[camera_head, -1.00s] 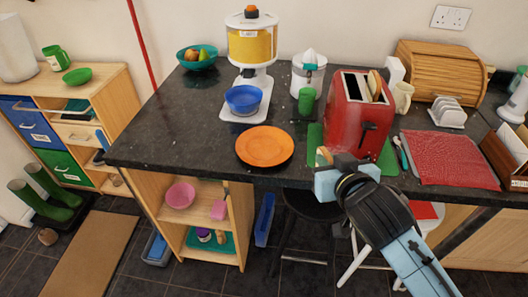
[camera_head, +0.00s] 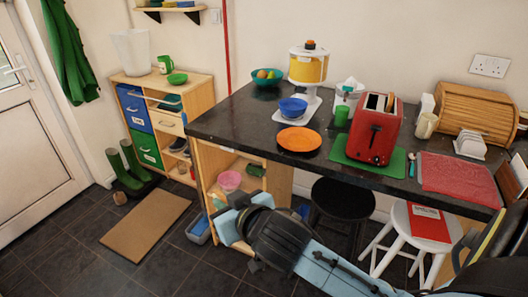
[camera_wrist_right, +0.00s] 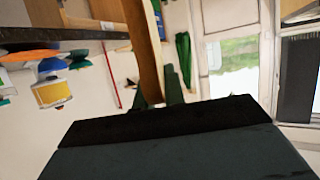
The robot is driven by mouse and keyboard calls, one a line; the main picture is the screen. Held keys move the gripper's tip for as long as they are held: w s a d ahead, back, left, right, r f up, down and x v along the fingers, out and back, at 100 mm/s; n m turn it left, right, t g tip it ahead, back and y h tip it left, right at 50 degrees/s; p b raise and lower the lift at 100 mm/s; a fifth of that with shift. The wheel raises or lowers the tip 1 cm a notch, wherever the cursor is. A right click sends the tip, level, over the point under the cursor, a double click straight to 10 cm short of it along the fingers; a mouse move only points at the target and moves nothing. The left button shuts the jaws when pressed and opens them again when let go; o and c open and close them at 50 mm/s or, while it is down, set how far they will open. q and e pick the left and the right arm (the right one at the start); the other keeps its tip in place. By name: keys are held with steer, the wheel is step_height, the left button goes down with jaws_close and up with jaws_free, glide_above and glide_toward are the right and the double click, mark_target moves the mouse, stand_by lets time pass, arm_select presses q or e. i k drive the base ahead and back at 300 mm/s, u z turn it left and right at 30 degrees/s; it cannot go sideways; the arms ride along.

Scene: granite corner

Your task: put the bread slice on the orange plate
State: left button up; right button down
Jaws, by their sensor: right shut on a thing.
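The orange plate (camera_head: 299,140) lies empty on the dark granite counter, left of the red toaster (camera_head: 374,130). My right gripper (camera_head: 228,212) is low in front of the counter's left end, below the counter top and left of the plate. In the right wrist view, the bread slice (camera_wrist_right: 147,48) stands nearly edge-on between the dark fingers (camera_wrist_right: 158,92), and they are shut on it. In the head view the slice is hidden or cannot be made out by the gripper. My left gripper is not in view.
A blue bowl (camera_head: 293,106) sits at the yellow dispenser (camera_head: 308,65) behind the plate. The open shelf under the counter holds a pink bowl (camera_head: 229,181). Stools (camera_head: 343,200) stand below. Counter left of the plate is clear.

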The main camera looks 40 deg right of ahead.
mark_target(298, 150)
steer(key=u, duration=0.4)
steer(key=i, duration=1.65)
steer(key=z, duration=1.4)
steer(key=i, duration=0.75)
steer(key=z, duration=1.05)
steer(key=i, duration=0.25)
steer(key=z, duration=0.2)
